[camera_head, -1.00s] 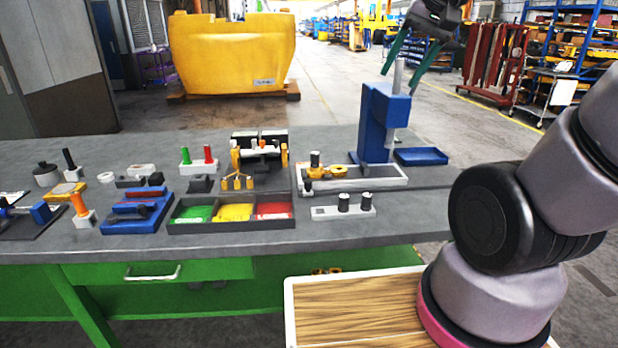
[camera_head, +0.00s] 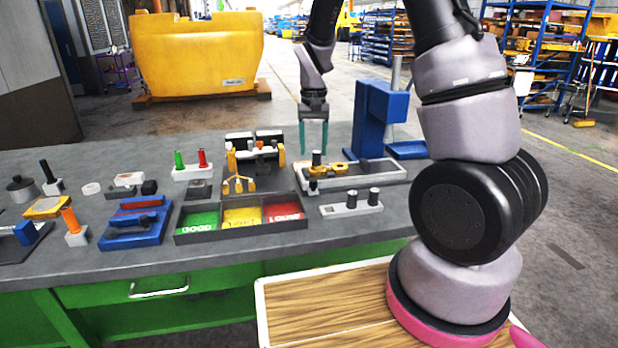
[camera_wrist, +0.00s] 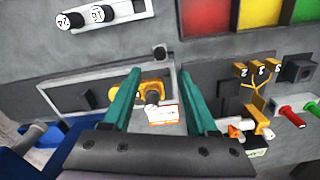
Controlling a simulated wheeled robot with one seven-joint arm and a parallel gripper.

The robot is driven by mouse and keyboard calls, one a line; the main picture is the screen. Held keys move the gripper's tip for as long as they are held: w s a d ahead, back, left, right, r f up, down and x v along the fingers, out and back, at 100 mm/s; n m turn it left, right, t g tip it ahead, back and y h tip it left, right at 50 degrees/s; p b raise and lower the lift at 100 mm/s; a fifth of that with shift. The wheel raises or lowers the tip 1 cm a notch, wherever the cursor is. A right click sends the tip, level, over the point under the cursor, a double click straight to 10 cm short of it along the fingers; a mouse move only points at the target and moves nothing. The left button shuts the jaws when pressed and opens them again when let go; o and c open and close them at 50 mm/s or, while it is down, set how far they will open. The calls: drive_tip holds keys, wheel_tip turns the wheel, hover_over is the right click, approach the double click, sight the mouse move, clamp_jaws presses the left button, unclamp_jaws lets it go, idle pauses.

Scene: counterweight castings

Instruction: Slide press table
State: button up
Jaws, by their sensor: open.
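The blue press (camera_head: 374,115) stands at the back right of the bench, with a grey vertical ram. Its pale base frame (camera_head: 395,177) extends left from the column and carries yellow fittings (camera_head: 318,170) and a dark knob at its left end. My gripper (camera_head: 313,150) points down over that left end, its teal fingers apart and empty. In the wrist view, the yellow fitting (camera_wrist: 155,84) with a dark centre shows below and between the fingers. A small dark knob (camera_wrist: 160,52) stands just beyond the fingertips. I cannot tell the exact height of the fingertips.
A tray with green, yellow and red compartments (camera_head: 240,236) lies front left of the press. A white block with two dark cylinders (camera_head: 351,208) sits in front. A yellow-handled fixture (camera_head: 255,150) stands close left of my gripper. A blue tray (camera_head: 406,150) is right of the press.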

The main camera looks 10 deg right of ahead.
sight(313, 181)
wheel_tip(313, 181, down, 10)
drive_tip(key=shift+r, duration=0.1)
idle(0.4)
clamp_jaws()
idle(1.2)
